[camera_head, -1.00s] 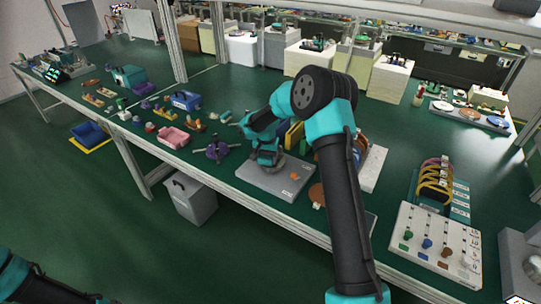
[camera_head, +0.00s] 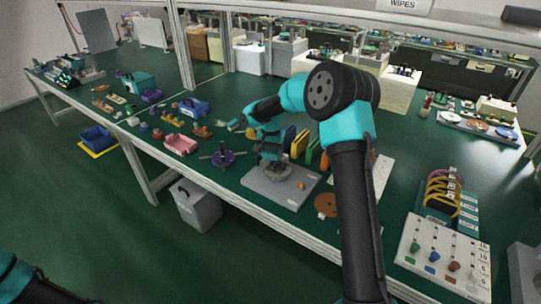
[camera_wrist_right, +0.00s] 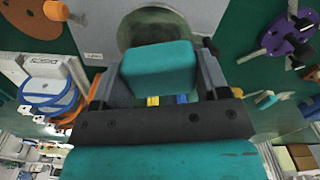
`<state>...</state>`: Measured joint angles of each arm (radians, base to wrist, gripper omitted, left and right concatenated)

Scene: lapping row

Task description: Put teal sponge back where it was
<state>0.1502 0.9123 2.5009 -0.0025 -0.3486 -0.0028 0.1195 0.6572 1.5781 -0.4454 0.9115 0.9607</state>
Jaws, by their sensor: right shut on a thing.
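The teal sponge (camera_wrist_right: 158,68) is a block between the two fingers of my right gripper (camera_wrist_right: 160,80) in the right wrist view. The gripper is shut on it. In the head view my right gripper (camera_head: 269,160) hangs over a grey plate (camera_head: 262,188) near the table's front edge. The plate bears a round grey dish (camera_head: 280,172), which also shows beyond the sponge in the wrist view (camera_wrist_right: 150,22). I cannot tell whether the sponge touches the dish. In the head view the sponge is hard to make out. My left gripper is out of view.
A purple spoked piece (camera_head: 223,158) stands left of the plate, and a brown disc (camera_head: 326,205) lies to its right. Upright coloured panels (camera_head: 300,143) stand behind. A pink bin (camera_head: 180,143) is further left. A white board with pegs (camera_head: 437,255) lies at the right.

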